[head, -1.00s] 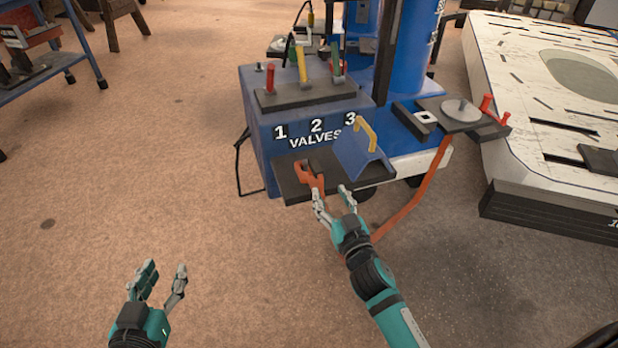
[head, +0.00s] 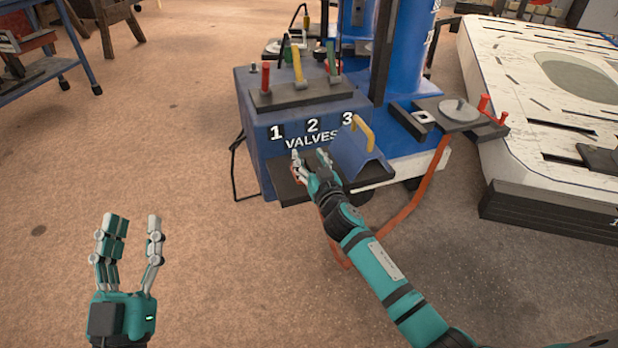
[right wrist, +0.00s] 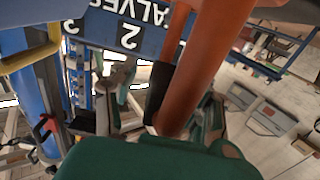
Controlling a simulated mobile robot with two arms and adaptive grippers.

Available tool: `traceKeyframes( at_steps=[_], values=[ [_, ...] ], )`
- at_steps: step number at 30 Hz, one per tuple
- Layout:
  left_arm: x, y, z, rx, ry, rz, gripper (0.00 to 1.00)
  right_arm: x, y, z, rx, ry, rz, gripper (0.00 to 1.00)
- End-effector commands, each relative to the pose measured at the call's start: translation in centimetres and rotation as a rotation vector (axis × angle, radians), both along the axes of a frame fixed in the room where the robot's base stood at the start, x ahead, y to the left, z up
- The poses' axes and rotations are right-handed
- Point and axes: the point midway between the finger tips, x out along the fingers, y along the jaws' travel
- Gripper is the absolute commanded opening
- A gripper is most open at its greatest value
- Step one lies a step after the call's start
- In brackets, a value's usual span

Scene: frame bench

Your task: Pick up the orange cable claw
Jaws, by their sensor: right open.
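That gripper is open over the dark shelf (head: 290,189) below the "VALVES" label. In the right wrist view a large orange bar (right wrist: 210,65), apparently the claw, crosses close to the camera by my green fingers. I cannot tell whether the fingers touch it. My left gripper (head: 133,230) is open and empty, above the floor at the lower left.
A blue block with a yellow handle (head: 361,158) sits right beside my right gripper. Red (head: 265,79), yellow (head: 298,66) and green levers (head: 333,62) stand above the label. An orange cable (head: 417,200) hangs at the right.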

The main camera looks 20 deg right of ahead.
Motion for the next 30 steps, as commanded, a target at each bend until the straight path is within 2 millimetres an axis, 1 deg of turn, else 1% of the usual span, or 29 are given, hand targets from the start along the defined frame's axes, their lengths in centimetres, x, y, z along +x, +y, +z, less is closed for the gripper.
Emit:
traceKeyframes(
  at_steps=[8,19,28,30],
  values=[
    [-0.13,0.0,0.32,-0.005,-0.017,-0.001,0.4,0.24,0.02,0.03,-0.001,0.0,0.0,0.49],
    [-0.12,-0.02,0.29,-0.005,-0.016,-0.001,0.4,0.21,0.02,0.01,-0.001,0.0,0.0,0.01],
    [-0.11,-0.02,0.26,-0.005,-0.015,-0.001,0.4,0.2,0.02,0.0,-0.001,0.0,0.0,0.0],
    [-0.11,-0.02,0.28,-0.005,-0.015,-0.001,0.4,0.25,0.05,0.3,0.0,-0.005,0.001,0.0]
  ],
)
